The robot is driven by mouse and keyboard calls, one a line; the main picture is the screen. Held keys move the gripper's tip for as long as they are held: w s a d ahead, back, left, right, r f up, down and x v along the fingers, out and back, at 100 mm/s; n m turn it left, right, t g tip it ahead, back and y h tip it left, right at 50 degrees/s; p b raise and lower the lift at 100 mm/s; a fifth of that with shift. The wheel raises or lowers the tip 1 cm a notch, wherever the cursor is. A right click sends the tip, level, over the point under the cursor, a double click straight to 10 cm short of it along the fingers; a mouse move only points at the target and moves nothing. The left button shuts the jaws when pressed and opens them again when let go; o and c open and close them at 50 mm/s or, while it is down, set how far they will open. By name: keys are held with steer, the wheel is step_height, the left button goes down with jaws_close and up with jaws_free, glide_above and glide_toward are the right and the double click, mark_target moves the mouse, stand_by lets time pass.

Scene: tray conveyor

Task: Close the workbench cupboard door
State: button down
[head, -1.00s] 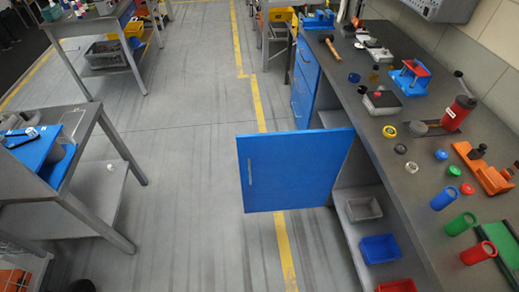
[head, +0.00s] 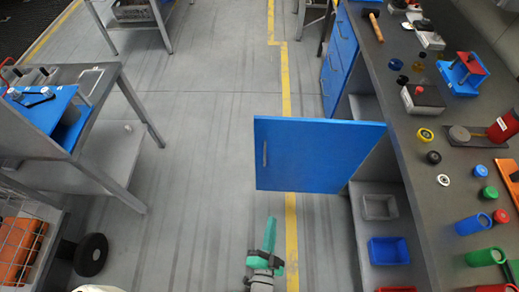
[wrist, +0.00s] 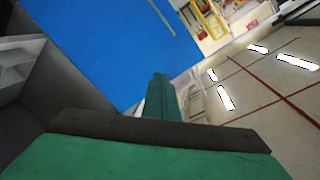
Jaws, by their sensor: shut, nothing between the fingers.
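The blue cupboard door (head: 318,155) of the workbench (head: 420,150) stands wide open in the head view, sticking out across the aisle. Its grey bar handle (head: 265,153) is near the left edge. The open cupboard shelf (head: 372,232) shows to the right of the door. My gripper (head: 270,235) is shut and empty, in front of the door on its near side and apart from it in the head view. In the wrist view the blue door (wrist: 115,45) fills the upper left, beyond the green fingers (wrist: 160,100).
A grey bin (head: 380,207), a blue bin (head: 389,251) and a red bin sit on the cupboard shelf. A grey table (head: 95,75) stands at the left, with a dark wheel (head: 91,255) nearby. The floor between is clear.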

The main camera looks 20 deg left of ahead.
steer(key=w+a+f+m+y, duration=0.1)
steer(key=w+a+f+m, duration=0.35)
steer(key=w, duration=0.55)
steer(key=m+y, duration=0.1)
steer(key=m, duration=0.2)
glide_toward(260, 142)
steer(key=shift+t, duration=0.4)
steer(key=x, duration=0.4)
steer(key=f+x, duration=0.1)
steer(key=x, duration=0.1)
steer(key=shift+w+a, duration=0.1)
steer(key=shift+w, duration=0.1)
steer(key=shift+w, duration=0.1)
